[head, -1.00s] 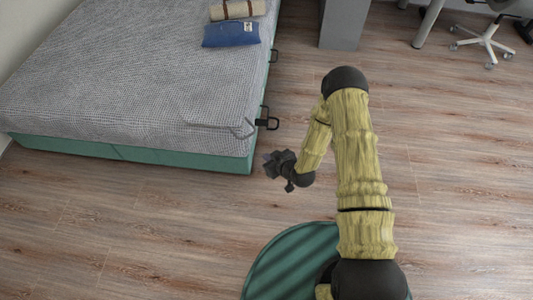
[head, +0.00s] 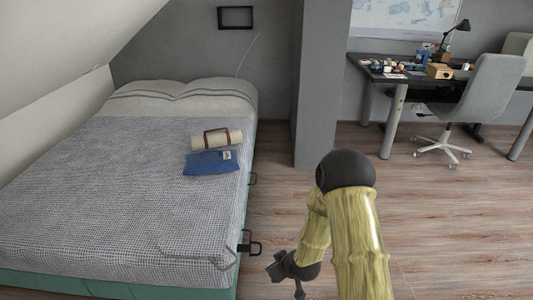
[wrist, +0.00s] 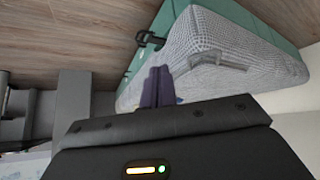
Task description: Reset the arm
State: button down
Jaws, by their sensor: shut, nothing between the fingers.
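My arm is folded, with pale yellow-green links and dark joints. My gripper (head: 278,270) hangs at the low middle of the head view, beside the right edge of the bed, over the floor. In the wrist view its two dark fingers (wrist: 157,87) are together with nothing held between them. The bed, seen beyond the fingers, appears rotated in that view.
The bed (head: 110,205) fills the left, with a blue folded item (head: 208,163) and a cream roll (head: 218,139) on it. A grey wall end (head: 313,120) stands behind my arm. A cluttered desk (head: 396,85) and chair (head: 487,92) stand back right. Floor (head: 455,220) at right is clear.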

jog(key=s+d+r+m+g+h, duration=0.1)
jog(key=s+d+r+m+h, duration=0.2)
jog(key=r, duration=0.4)
jog(key=s+d+r+m+g, duration=0.1)
jog(key=s+d+r, duration=0.3)
jog(key=d+r, duration=0.25)
jog(key=s+d+r+m+g+h, duration=0.1)
jog(key=s+d+r+m+g, duration=0.15)
jog(key=s+r, duration=0.7)
notch_tip(320, 180, up, 31)
jog(key=s+p, duration=0.1)
jog(key=p, duration=3.2)
jog(key=shift+s+m, duration=0.15)
jog(key=shift+m, duration=0.2)
jog(key=shift+t, duration=0.25)
